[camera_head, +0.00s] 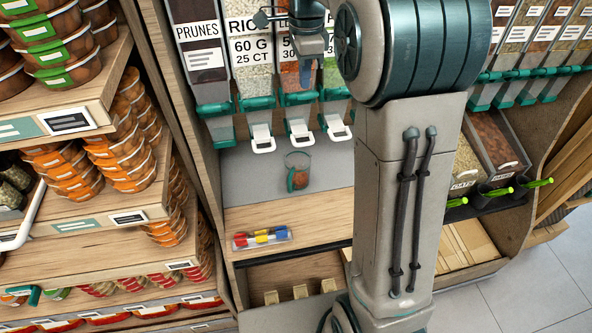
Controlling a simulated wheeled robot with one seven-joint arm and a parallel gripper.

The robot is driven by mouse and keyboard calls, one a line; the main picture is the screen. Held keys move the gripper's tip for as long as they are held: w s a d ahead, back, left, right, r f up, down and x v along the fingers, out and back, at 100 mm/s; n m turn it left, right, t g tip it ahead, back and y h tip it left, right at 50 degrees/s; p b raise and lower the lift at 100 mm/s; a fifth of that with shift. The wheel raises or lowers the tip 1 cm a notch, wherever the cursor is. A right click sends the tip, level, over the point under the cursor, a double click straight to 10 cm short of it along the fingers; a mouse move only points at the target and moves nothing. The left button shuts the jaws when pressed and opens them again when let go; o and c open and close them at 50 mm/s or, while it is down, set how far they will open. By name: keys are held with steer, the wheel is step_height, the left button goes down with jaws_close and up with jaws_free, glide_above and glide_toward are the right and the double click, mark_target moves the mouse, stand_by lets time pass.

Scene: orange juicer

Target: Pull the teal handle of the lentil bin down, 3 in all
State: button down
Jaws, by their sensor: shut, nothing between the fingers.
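The lentil bin (287,75) is the clear dispenser in the back row with orange-red contents, and its label is partly covered by my arm. Its teal handle (291,99) runs across the bin's lower front, above a white chute (299,131). My gripper (305,84) points down in front of the bin, just above the handle, with its fingers together and empty. I cannot tell whether it touches the handle. A clear cup with a teal handle (298,170) stands on the grey shelf below, with orange-brown contents inside.
A rice bin (251,78) and a prunes bin (203,60) stand to the left. My arm covers much of the right side. A small tray of coloured clips (262,238) lies on the wooden ledge. Shelves of orange tubs (128,165) stand at far left.

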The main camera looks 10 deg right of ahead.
mark_target(305, 96)
steer(key=shift+f+b, duration=0.55)
steer(key=shift+f, duration=0.3)
steer(key=f+b, duration=0.1)
steer(key=f, duration=0.1)
steer(key=s+f+b, duration=0.1)
steer(key=f+b, duration=0.1)
steer(key=shift+f+b, duration=0.3)
stand_by(0.5)
steer(key=r+p, duration=0.3)
steer(key=w+r+p, duration=0.1)
steer(key=r+p, duration=0.2)
steer(key=shift+w+r, duration=0.1)
steer(key=shift+r, duration=0.1)
stand_by(0.6)
steer(key=s+r+p, duration=0.2)
steer(key=s+r, duration=0.2)
steer(key=r, duration=0.1)
steer(key=shift+p, duration=0.3)
